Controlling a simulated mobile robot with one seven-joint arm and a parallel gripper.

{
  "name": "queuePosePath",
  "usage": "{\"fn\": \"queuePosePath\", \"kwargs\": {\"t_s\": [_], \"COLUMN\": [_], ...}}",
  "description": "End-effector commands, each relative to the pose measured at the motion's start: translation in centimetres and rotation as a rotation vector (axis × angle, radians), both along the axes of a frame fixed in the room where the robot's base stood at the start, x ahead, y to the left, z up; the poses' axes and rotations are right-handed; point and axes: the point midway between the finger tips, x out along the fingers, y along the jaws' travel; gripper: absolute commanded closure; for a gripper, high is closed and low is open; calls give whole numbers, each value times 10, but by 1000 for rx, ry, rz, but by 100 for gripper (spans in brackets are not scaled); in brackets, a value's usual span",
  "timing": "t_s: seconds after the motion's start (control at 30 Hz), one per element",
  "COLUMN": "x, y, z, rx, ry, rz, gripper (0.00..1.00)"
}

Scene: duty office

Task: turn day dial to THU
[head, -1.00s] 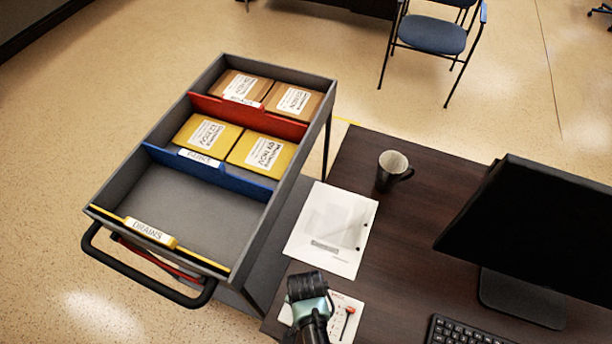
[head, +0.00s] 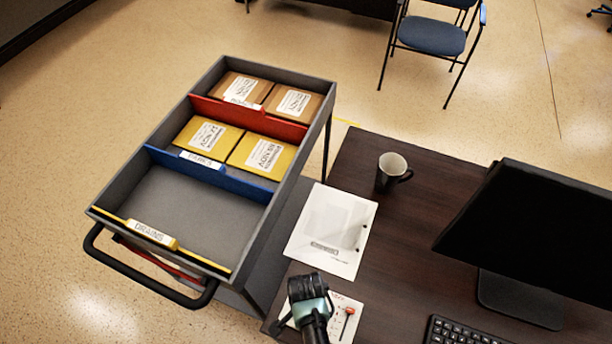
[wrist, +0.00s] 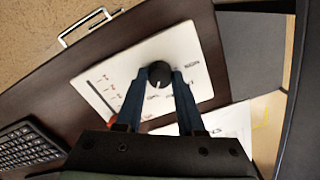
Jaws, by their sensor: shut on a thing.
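The day dial is a round black knob (wrist: 159,74) with a white pointer mark, on a white panel (wrist: 102,83) that lies on the dark desk. Small labels ring the knob, but they are too blurred to read with certainty. My gripper (wrist: 157,78) is shut on the knob, one blue finger on each side of it in the wrist view. In the head view my gripper (head: 309,318) is over the panel (head: 346,306) and hides the knob. A small red-orange part (head: 349,311) shows on the panel to the right of my gripper.
A grey cart tray (head: 200,200) with boxes stands left of the desk. A white paper (head: 330,230), a dark mug (head: 392,172), a monitor (head: 540,240) and a keyboard (head: 465,332) are on the desk. A metal handle (wrist: 88,27) shows near the desk edge.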

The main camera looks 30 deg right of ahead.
Motion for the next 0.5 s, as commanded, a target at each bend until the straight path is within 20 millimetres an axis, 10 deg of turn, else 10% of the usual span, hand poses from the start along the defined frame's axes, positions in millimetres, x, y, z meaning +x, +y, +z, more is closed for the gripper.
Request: {"fn": "queuePosePath", "kwargs": {"t_s": [0.2,0.23,0.37,0.5], "x": [1,1,0,0], "y": [-1,-1,-1,0], "z": [0,0,0,0], "rx": [-2,-2,-1,-1], "ry": [-1,-1,-1,0], "rz": [0,1,1,1], "gripper": [100,57,34,32]}}
